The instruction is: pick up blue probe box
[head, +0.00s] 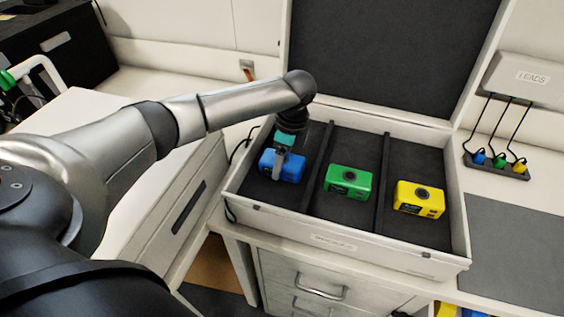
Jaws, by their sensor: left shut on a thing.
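The blue probe box (291,169) sits in the left compartment of the open white case (330,241). My left gripper (279,172) reaches down into that compartment from above and is shut on the blue probe box. The gripper covers part of the box, so I cannot tell whether the box is lifted off the case floor. My right gripper is not in view.
A green box (349,182) sits in the middle compartment and a yellow box (419,199) in the right one, with dark dividers between. The raised lid (388,50) stands behind. A leads panel (530,80) with hanging cables is at right, above a dark mat (520,245).

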